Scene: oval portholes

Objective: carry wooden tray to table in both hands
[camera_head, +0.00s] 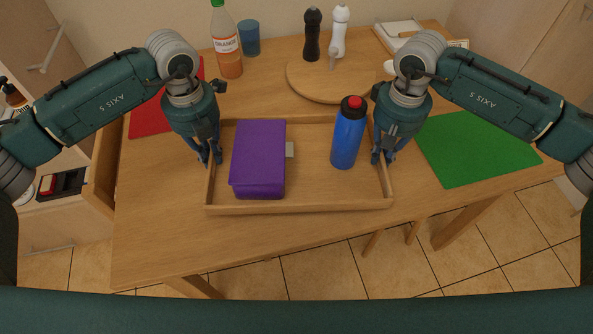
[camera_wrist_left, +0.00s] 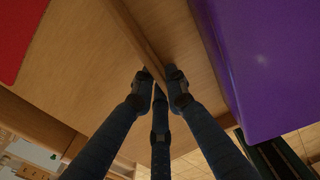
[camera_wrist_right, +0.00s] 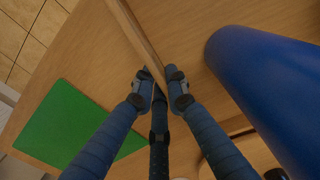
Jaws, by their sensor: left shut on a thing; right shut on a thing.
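The wooden tray (camera_head: 300,208) is at the front of the wooden table (camera_head: 160,235), level as far as I can tell; whether it touches the tabletop I cannot tell. A purple box (camera_head: 258,158) and an upright blue bottle (camera_head: 348,138) with a red cap are in it. My left gripper (camera_head: 211,160) is shut on the tray's left wall, which also shows between the fingers in the left wrist view (camera_wrist_left: 140,35). My right gripper (camera_head: 382,158) is shut on the tray's right wall, seen also in the right wrist view (camera_wrist_right: 138,35).
A red mat (camera_head: 150,119) lies left of the tray and a green mat (camera_head: 475,148) right of it. Behind stand a round wooden board (camera_head: 325,85) with two mills, an orange bottle (camera_head: 226,45) and a blue cup (camera_head: 250,38). The table's front strip is bare.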

